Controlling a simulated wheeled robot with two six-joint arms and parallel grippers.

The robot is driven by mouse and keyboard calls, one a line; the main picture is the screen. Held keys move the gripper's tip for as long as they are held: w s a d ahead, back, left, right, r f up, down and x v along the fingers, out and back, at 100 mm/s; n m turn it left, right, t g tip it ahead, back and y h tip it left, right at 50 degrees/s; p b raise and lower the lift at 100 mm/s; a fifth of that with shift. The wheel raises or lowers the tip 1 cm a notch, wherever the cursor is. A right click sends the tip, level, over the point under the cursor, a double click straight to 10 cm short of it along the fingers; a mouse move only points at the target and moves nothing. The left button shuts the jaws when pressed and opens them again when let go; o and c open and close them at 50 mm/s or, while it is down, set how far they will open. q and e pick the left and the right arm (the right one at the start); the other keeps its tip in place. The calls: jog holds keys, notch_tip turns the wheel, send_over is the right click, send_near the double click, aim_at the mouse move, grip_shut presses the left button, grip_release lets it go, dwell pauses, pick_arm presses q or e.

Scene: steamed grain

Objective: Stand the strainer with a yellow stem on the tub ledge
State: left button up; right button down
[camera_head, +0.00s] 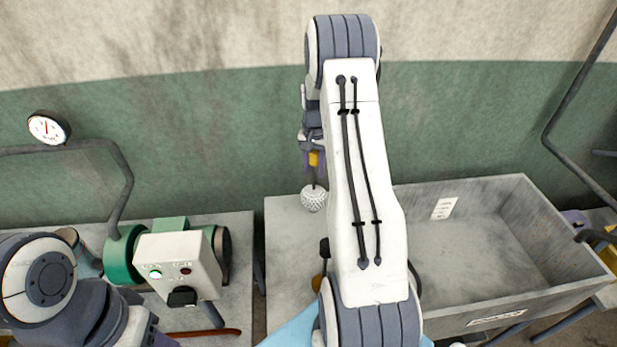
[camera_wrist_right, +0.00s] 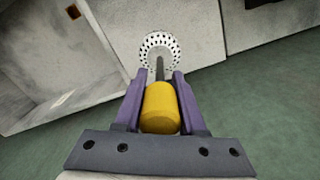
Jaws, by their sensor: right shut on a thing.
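The strainer has a white perforated head (camera_head: 313,198) on a thin dark rod with a yellow stem (camera_head: 315,159). My right gripper (camera_head: 315,163) is shut on the yellow stem, and the strainer hangs head down. In the right wrist view the yellow stem (camera_wrist_right: 160,108) sits between the purple fingers, with the perforated head (camera_wrist_right: 150,42) beyond. The grey tub (camera_head: 555,292) stands at the right, with a pale flat ledge (camera_head: 287,235) at its left. The head appears over the ledge's back part; I cannot tell whether it touches. My left gripper is out of view.
My right arm hides part of the ledge and tub. A green and white machine (camera_head: 180,262) with a lit button stands on the left bench, with a gauge (camera_head: 48,127) and pipe behind it. A gap separates bench and ledge. A green and cream wall (camera_head: 200,110) closes the back.

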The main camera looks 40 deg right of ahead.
aim_at(308, 190)
jog(key=shift+w+a+f, duration=0.45)
jog(key=shift+w+a, duration=0.1)
jog(key=shift+a, duration=0.05)
jog(key=shift+a+f+p, duration=0.1)
jog(key=shift+f+p, duration=0.25)
jog(key=shift+p, duration=0.15)
notch_tip(308, 190, down, 3)
jog(key=shift+f+p, duration=0.1)
jog(key=shift+p, duration=0.75)
jog(key=shift+f, duration=0.25)
jog(key=c, duration=0.5)
grip_release()
